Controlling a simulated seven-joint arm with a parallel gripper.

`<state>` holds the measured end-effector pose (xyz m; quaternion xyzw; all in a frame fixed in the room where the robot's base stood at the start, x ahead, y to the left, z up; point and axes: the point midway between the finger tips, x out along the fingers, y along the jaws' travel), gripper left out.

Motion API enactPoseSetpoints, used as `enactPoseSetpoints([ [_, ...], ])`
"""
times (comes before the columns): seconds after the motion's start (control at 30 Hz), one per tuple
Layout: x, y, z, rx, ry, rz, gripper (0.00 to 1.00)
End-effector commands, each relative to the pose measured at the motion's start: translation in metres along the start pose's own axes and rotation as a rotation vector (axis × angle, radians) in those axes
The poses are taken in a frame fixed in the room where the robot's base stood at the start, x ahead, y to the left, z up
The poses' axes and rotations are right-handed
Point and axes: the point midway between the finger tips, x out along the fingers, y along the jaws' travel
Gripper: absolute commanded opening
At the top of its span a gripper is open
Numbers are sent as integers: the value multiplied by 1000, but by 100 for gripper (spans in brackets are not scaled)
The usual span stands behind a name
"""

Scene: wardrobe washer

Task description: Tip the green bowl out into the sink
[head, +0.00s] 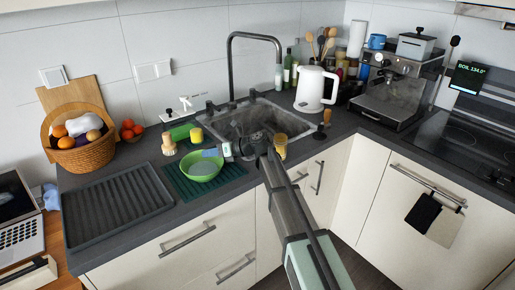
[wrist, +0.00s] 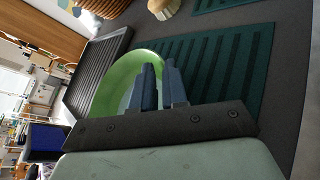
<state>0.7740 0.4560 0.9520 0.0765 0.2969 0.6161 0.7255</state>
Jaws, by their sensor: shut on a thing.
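The green bowl (head: 203,167) is upright at the green ribbed mat (head: 236,170), left of the sink, in the head view. My gripper (head: 220,151) is at the bowl's right rim. In the wrist view the bowl (wrist: 110,86) shows behind the fingers of my gripper (wrist: 158,90), which are close together on its rim. I cannot tell whether the bowl touches the mat, and its contents are not clear. The grey sink (head: 285,122) lies to the right, behind my arm, with a dark tap (head: 231,70) over it.
A dark drying tray (head: 115,203) lies left of the bowl. A yellow sponge (head: 196,135) and a wooden brush (head: 168,143) stand behind it. A glass with yellow liquid (head: 280,146) stands at the sink's front edge. A white kettle (head: 312,88) is behind right.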

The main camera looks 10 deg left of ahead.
Motion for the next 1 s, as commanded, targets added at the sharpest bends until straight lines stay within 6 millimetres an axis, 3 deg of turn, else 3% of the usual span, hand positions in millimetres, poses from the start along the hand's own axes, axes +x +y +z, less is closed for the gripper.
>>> enactPoseSetpoints([
  [0.37,-2,2,3,-1,0,0,0],
  [1.0,-15,21,36,0,0,0,0],
])
